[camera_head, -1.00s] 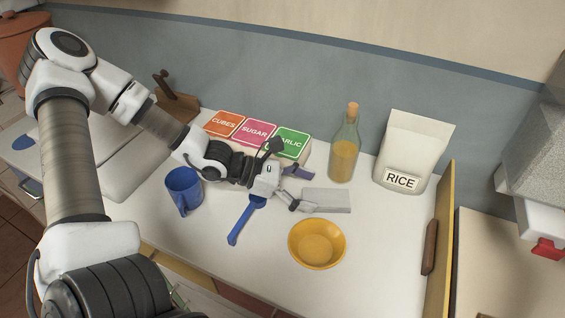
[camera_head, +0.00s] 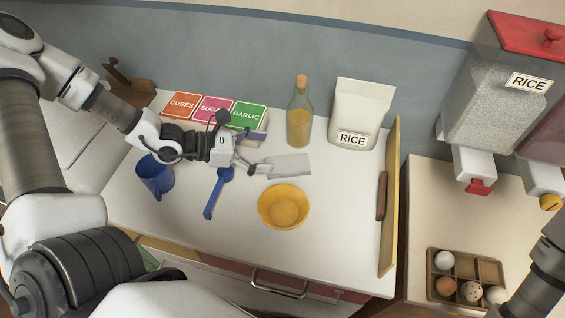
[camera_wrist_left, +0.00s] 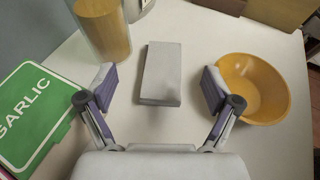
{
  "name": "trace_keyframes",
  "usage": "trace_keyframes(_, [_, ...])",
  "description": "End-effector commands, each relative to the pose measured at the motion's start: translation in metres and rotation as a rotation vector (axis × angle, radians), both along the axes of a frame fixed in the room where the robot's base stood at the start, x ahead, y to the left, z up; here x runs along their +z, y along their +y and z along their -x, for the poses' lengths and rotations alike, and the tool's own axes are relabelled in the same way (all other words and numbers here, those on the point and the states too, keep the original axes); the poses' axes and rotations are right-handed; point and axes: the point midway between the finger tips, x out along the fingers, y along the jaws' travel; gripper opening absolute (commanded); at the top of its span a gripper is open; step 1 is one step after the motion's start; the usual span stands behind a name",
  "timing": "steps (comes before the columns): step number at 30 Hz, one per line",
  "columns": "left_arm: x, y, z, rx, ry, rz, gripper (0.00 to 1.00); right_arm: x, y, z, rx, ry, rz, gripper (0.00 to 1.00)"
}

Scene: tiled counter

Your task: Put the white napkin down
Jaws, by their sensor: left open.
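The white napkin (camera_head: 288,165) is a folded, flat, pale rectangle lying on the white counter behind the yellow bowl. It also shows in the left wrist view (camera_wrist_left: 161,73), ahead of and between the fingers. My left gripper (camera_head: 258,152) is open just left of the napkin. In the left wrist view my left gripper (camera_wrist_left: 158,88) has its two purple-padded fingers spread wide, with nothing between the pads touching the napkin. Part of my right arm shows at the right edge in the head view, but its gripper is out of view.
The yellow bowl (camera_head: 283,207) stands in front of the napkin, a blue spoon (camera_head: 217,193) and blue mug (camera_head: 155,177) to the left. The oil bottle (camera_head: 300,115) and rice bag (camera_head: 357,113) stand behind. An egg tray (camera_head: 456,265) sits right, past the wooden panel (camera_head: 389,215).

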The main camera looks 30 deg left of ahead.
Motion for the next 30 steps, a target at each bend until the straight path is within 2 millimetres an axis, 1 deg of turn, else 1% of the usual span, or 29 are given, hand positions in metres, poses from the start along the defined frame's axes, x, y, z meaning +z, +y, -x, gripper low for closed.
trace_keyframes(1, [-0.015, -0.006, 0.003, -0.024, 0.022, -0.021, 0.9, -0.011, 0.0, 0.0, 0.0, -0.001, 0.0, 1.0])
trace_keyframes(4, [-0.025, -0.013, 0.004, -0.049, 0.037, -0.04, 0.9, -0.015, 0.0, 0.0, 0.0, -0.001, 0.0, 1.0])
trace_keyframes(9, [-0.03, -0.024, -0.005, -0.047, 0.038, -0.038, 0.9, -0.02, 0.0, -0.001, 0.0, -0.001, 0.0, 1.0])
trace_keyframes(14, [-0.033, -0.031, -0.013, -0.045, 0.036, -0.038, 0.9, -0.021, 0.0, -0.001, 0.0, -0.001, 0.0, 1.0])
trace_keyframes(17, [-0.04, -0.038, -0.02, -0.048, 0.037, -0.04, 0.9, -0.021, 0.0, -0.001, 0.0, -0.001, 0.0, 1.0])
trace_keyframes(21, [-0.049, -0.051, -0.034, -0.049, 0.036, -0.039, 0.9, -0.018, 0.0, -0.001, 0.0, -0.001, 0.0, 1.0])
trace_keyframes(24, [-0.053, -0.059, -0.04, -0.046, 0.036, -0.037, 0.9, -0.018, 0.0, -0.001, 0.0, -0.001, 0.0, 1.0])
trace_keyframes(30, [-0.053, -0.061, -0.043, -0.042, 0.033, -0.034, 0.9, -0.018, 0.0, -0.001, 0.0, -0.001, 0.0, 1.0])
